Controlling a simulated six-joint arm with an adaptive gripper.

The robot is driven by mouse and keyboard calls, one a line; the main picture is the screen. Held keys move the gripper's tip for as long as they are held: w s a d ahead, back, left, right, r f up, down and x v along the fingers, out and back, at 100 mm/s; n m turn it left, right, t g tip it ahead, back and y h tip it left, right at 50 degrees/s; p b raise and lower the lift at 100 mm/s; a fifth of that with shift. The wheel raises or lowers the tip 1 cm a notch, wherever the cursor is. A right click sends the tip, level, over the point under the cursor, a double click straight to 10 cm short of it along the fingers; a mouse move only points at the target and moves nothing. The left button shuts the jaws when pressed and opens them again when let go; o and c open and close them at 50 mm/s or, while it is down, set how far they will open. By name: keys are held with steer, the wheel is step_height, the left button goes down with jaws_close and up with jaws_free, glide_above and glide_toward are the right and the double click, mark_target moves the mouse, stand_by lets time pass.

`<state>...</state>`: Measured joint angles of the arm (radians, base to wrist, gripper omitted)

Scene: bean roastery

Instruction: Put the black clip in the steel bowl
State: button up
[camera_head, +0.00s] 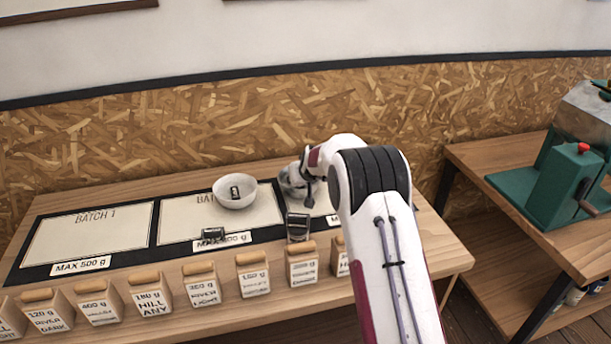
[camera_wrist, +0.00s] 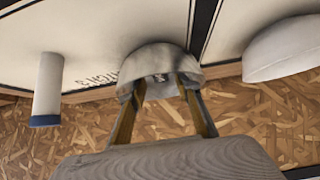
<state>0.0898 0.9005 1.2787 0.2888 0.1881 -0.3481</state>
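The steel bowl (camera_head: 291,184) stands on the right-hand mat, partly hidden by my arm in the head view. In the wrist view the steel bowl (camera_wrist: 158,57) is directly ahead of my gripper (camera_wrist: 160,86). My two fingers are apart and their tips are at the bowl, overlapping its mouth. The head view hides the fingertips.
A white bowl (camera_head: 236,201) with a dark labelled piece in it stands left of the steel bowl; it also shows in the wrist view (camera_wrist: 285,52). Dark items (camera_head: 213,234) (camera_head: 298,227) lie nearer. A white cylinder (camera_wrist: 47,85) stands beside the steel bowl. Labelled bags line the front edge.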

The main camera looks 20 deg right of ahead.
steer(key=v, duration=0.9)
steer(key=shift+r, duration=0.1)
stand_by(0.8)
steer(key=s+a+r+g, duration=0.1)
steer(key=s+a+r, duration=0.1)
steer(key=s+r, duration=0.45)
steer(key=s+a+r+y, duration=0.15)
steer(key=s+r, duration=0.25)
steer(key=s, duration=0.6)
steer(key=s+a+r+g+h, duration=0.1)
steer(key=s+a+r, duration=0.1)
steer(key=s+r, duration=0.45)
steer(key=s+f, duration=0.2)
steer(key=s, duration=1.3)
steer(key=s+f+g, duration=0.1)
steer(key=s+f, duration=0.1)
steer(key=s, duration=1.2)
steer(key=shift+s+f, duration=0.2)
steer(key=shift+s, duration=0.2)
